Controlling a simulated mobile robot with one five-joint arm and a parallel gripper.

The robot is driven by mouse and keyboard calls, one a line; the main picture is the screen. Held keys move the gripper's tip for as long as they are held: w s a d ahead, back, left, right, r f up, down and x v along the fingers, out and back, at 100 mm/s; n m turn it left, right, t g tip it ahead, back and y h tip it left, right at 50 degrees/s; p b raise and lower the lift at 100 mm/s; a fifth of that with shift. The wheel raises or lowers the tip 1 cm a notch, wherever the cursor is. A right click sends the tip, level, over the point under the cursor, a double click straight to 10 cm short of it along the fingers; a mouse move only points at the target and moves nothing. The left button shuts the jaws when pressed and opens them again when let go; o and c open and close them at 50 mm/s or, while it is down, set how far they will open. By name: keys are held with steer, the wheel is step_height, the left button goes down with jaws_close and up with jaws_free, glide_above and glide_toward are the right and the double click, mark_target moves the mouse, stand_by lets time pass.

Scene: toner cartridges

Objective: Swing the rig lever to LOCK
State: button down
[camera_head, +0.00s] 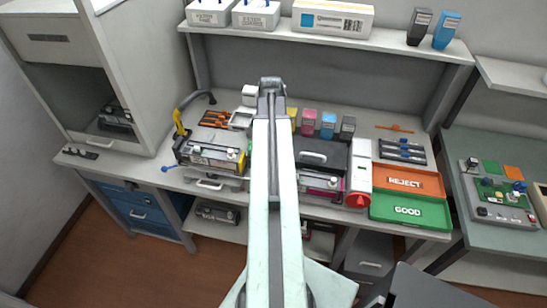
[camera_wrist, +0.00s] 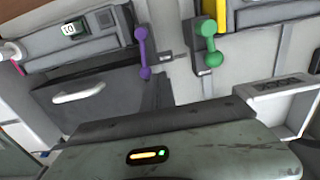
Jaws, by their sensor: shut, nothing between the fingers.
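In the wrist view a purple lever-like part (camera_wrist: 142,50) and a green one (camera_wrist: 208,42) sit against grey surfaces.
Coloured cartridges (camera_head: 309,119) stand behind. A shelf (camera_head: 330,39) spans the back.

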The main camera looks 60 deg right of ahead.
steer(key=shift+f, duration=0.1)
steer(key=shift+f+b, duration=0.7)
steer(key=shift+b, duration=0.1)
